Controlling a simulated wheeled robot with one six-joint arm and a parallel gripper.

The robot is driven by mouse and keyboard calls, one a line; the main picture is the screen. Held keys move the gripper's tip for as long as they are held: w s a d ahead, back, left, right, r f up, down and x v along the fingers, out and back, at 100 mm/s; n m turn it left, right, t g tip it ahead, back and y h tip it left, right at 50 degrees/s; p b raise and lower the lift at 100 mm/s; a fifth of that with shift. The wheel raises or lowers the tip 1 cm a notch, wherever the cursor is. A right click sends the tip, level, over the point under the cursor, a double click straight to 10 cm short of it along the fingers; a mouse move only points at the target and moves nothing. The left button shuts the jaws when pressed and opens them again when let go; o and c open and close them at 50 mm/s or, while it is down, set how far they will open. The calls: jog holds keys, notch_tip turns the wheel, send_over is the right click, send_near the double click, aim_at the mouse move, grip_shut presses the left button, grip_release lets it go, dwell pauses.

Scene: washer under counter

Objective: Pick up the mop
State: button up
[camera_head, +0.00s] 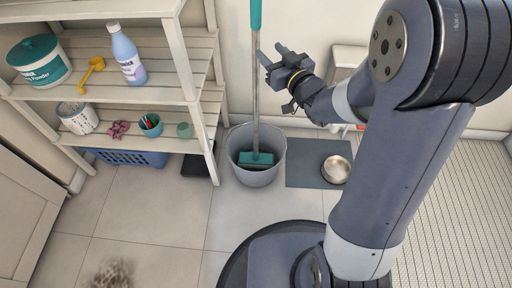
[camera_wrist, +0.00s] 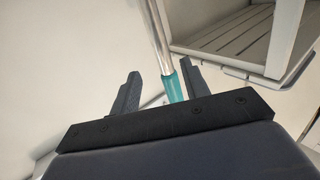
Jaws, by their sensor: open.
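The mop stands upright in a grey bucket (camera_head: 239,182), with a metal handle (camera_head: 256,95), a teal grip (camera_head: 256,14) at the top and a teal head (camera_head: 256,158) in the bucket. My gripper (camera_head: 271,54) is open, close to the right side of the handle, below the teal grip. In the wrist view the metal handle (camera_wrist: 160,35) and a teal part (camera_wrist: 171,86) show in the gap between the two fingers of my gripper (camera_wrist: 157,75). Neither finger is visibly closed on it. The lower part is hidden behind the gripper body.
A shelf (camera_head: 195,100) with a detergent bottle (camera_head: 127,55), tub (camera_head: 40,62) and small items stands left of the bucket. A grey mat (camera_head: 305,176) with a metal bowl (camera_head: 336,169) lies to the right. The wall is close behind. Floor in front is mostly clear.

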aim_at(258, 41)
jog(key=b+x, duration=0.1)
jog(key=x, duration=0.7)
jog(key=shift+s+a+f+b, duration=0.1)
jog(key=shift+s+f+b, duration=0.05)
jog(key=shift+b, duration=0.15)
jog(key=shift+c, duration=0.5)
grip_shut()
